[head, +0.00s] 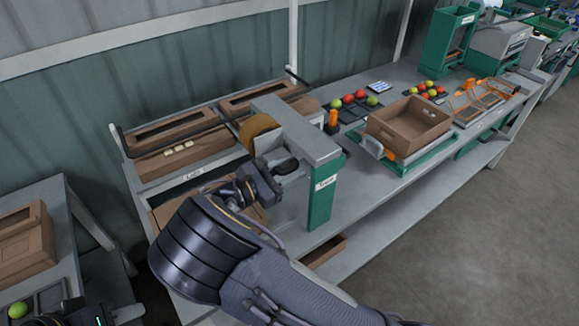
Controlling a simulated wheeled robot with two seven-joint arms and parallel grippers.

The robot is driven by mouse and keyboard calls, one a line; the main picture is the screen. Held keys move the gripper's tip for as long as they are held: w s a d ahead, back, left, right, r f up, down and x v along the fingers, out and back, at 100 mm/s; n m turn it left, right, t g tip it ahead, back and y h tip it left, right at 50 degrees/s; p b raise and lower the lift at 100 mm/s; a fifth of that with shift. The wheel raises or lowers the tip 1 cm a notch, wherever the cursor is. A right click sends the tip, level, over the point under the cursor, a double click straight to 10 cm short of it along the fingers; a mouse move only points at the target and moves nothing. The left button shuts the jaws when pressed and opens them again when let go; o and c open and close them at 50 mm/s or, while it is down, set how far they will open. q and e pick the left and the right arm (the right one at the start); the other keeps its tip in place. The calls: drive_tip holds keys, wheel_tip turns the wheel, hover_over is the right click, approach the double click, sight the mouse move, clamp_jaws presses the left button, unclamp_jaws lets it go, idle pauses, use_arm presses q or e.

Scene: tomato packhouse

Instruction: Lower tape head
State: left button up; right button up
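The tape machine stands near the left end of the long bench. It has a green post (321,197) with a label, a grey overhead arm (300,128) and a brown tape roll (259,128). A dark handle-like part (287,166) shows under the arm, likely on the tape head. My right gripper (272,181) is just below and left of that part. Whether they touch, and whether the fingers are open, I cannot tell. My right forearm hides the bench below. My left gripper (75,311) is partly cut off at the bottom left; its fingers are unclear.
Flat brown cartons fill a rack (133,172) behind and left of the machine. An open carton (408,124) stands on a green-edged platform (405,165) to the right. Trays of tomatoes (360,97) lie behind it. A side table (72,225) at left holds another carton (24,245).

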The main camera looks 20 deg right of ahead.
clamp_jaws()
drive_tip(key=shift+f, duration=0.1)
wheel_tip(320, 180, down, 6)
drive_tip(key=b, duration=0.3)
drive_tip(key=shift+s, duration=0.1)
drive_tip(key=shift+c, duration=1.1)
unclamp_jaws()
drive_tip(key=shift+o, duration=1.1)
